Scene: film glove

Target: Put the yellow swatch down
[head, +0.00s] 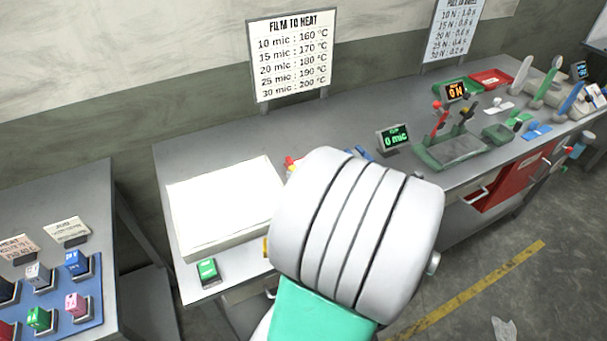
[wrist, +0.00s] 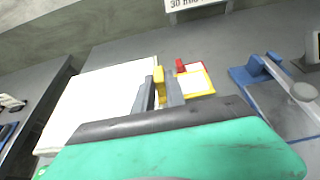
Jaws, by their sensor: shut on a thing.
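In the wrist view my gripper (wrist: 160,92) is shut on the yellow swatch (wrist: 197,83). Its yellow tab stands between the two grey fingers, and its yellow-edged card reaches out to the right. A red swatch (wrist: 194,67) shows just behind the yellow one. I cannot tell whether the yellow swatch touches the table. In the head view my own arm hides the gripper and most of this spot. A bit of red (head: 289,161) shows past the arm's upper left edge.
A broad white slab (head: 225,205) lies left of the gripper on the grey table (head: 225,140). A small green-screened device (head: 207,271) sits at the front edge. A blue fixture (wrist: 262,70) stands to the right. A film display (head: 395,138) and a tray with levers (head: 452,150) stand farther right.

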